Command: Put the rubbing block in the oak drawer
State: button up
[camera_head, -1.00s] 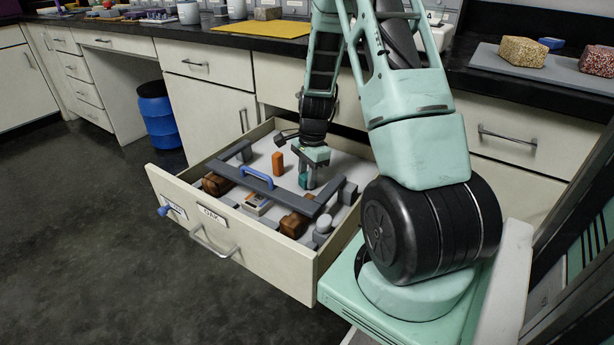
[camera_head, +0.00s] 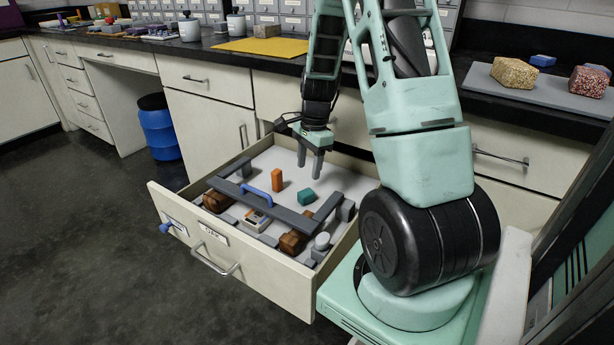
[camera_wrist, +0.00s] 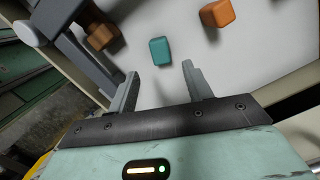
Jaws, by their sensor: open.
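The oak drawer (camera_head: 270,275) is pulled open, with a label and a bar handle on its front. A teal block (camera_head: 306,197), which I take to be the rubbing block, lies on the pale drawer floor behind a grey crossbar. It also shows in the wrist view (camera_wrist: 160,51), just beyond the fingertips. My gripper (camera_head: 310,176) is open and empty, above the block and apart from it. In the wrist view, its fingers (camera_wrist: 160,70) stand wide with nothing between them.
An orange block (camera_head: 277,180) stands left of the teal one. A grey frame (camera_head: 295,215) with a blue handle (camera_head: 257,179) spans the drawer's front part, near brown blocks (camera_head: 294,241). The counter behind holds a yellow mat (camera_head: 262,46) and speckled blocks (camera_head: 514,72).

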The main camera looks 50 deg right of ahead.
jog(key=a+r+n, duration=0.5)
jog(key=a+n, duration=0.2)
jog(key=a, duration=0.7)
jog(key=a+r+n, duration=0.4)
jog(key=a+n, duration=0.3)
jog(key=a, duration=0.6)
jog(key=s+a+r+n, duration=0.2)
jog(key=s+a+n, duration=1.2)
jog(key=s, duration=0.3)
jog(key=shift+a+r+n+h, duration=0.3)
jog(key=shift+a+n+h, duration=0.1)
jog(key=shift+n, duration=0.3)
notch_tip(320, 180, up, 24)
jog(key=p, duration=2.4)
jog(key=shift+f, duration=0.2)
